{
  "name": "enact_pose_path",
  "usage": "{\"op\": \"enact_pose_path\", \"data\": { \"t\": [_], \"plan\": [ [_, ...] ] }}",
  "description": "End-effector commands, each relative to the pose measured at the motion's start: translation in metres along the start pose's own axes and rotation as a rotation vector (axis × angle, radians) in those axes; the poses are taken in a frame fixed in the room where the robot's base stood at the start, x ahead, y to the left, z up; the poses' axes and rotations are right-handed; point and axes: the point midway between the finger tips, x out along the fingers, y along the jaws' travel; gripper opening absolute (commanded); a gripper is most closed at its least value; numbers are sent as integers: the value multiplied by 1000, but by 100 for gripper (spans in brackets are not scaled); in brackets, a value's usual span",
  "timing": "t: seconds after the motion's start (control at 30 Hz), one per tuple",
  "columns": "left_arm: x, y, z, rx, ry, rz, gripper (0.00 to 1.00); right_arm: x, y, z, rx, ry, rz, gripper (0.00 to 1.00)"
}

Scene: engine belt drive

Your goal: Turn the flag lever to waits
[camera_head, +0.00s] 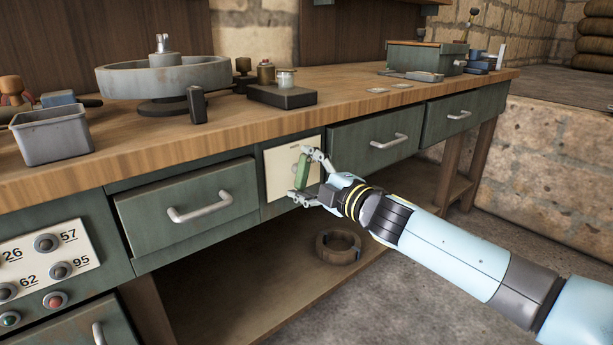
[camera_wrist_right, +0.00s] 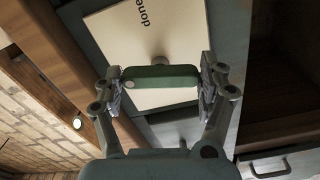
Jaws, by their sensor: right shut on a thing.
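The flag lever (camera_head: 303,171) is a small green handle on a cream panel (camera_head: 275,178) in the bench front, between two drawers. In the head view it stands roughly upright, slightly tilted. In the right wrist view the green lever (camera_wrist_right: 158,71) lies across between the fingers, in front of a round grey boss. The panel (camera_wrist_right: 185,25) there shows the word "done" (camera_wrist_right: 145,12); no "waits" label can be read. My right gripper (camera_head: 300,174) is shut on the lever, one finger at each end, also in the wrist view (camera_wrist_right: 160,79). My left gripper is out of view.
Drawers with bar handles flank the panel, left (camera_head: 185,205) and right (camera_head: 375,145). The wooden benchtop (camera_head: 345,85) above carries a large pulley wheel (camera_head: 165,77) and a grey bin (camera_head: 52,136). A ring (camera_head: 338,247) lies on the lower shelf. A numbered button panel (camera_head: 45,262) is at left.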

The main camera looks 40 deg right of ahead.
Motion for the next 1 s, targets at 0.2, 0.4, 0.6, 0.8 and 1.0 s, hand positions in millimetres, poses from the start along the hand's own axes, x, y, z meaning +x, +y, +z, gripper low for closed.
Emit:
{"op": "enact_pose_path", "data": {
  "t": [0.2, 0.4, 0.6, 0.8, 1.0],
  "plan": [
    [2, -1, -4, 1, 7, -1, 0, -1, -3, 0, -143, 0, -3, 43],
    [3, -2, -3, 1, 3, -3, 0, -1, -3, 0, -227, 0, -4, 43],
    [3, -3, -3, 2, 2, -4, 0, -1, -3, 0, -266, -1, -4, 43],
    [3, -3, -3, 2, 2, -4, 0, -1, -3, 0, -276, -1, -5, 43],
    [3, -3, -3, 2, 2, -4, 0, -1, -3, 1, -277, -1, -5, 43]
  ]
}}
